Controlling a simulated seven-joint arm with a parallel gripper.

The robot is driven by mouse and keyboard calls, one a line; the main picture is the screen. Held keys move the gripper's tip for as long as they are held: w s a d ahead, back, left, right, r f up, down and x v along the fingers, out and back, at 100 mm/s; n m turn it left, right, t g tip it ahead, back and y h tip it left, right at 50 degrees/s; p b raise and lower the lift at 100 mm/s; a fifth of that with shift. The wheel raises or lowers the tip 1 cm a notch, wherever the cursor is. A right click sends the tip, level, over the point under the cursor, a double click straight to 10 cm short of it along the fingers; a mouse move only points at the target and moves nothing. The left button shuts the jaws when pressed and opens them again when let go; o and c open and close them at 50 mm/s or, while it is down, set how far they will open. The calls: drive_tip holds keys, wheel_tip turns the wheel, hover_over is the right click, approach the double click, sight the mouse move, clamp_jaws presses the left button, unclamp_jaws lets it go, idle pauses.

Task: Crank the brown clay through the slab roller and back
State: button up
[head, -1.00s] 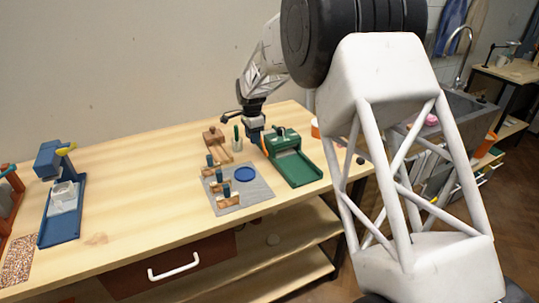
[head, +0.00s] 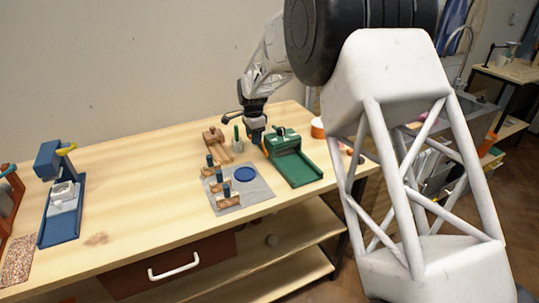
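The green slab roller (head: 301,169) stands on the wooden table, its flat bed running toward the front right. My gripper (head: 256,137) points down at the roller's back left side, close to its raised housing. The gripper is small and dark here, so I cannot tell whether its fingers are open or closed on a crank. I cannot pick out the brown clay with certainty; it may be hidden in or behind the roller.
A grey mat (head: 262,196) left of the roller carries a blue disc (head: 245,174) and several wooden pieces with dark pegs. A wooden tool (head: 214,141) lies behind it. A blue press (head: 62,229) stands far left. The table between is clear.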

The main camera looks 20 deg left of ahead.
drive_tip(key=shift+s+d+r, duration=0.25)
drive_tip(key=shift+s+d, duration=0.35)
drive_tip(key=shift+s+d+r, duration=0.6)
drive_tip(key=shift+s+d, duration=0.25)
drive_tip(key=shift+s, duration=0.05)
drive_tip(key=shift+d, duration=0.1)
idle(0.4)
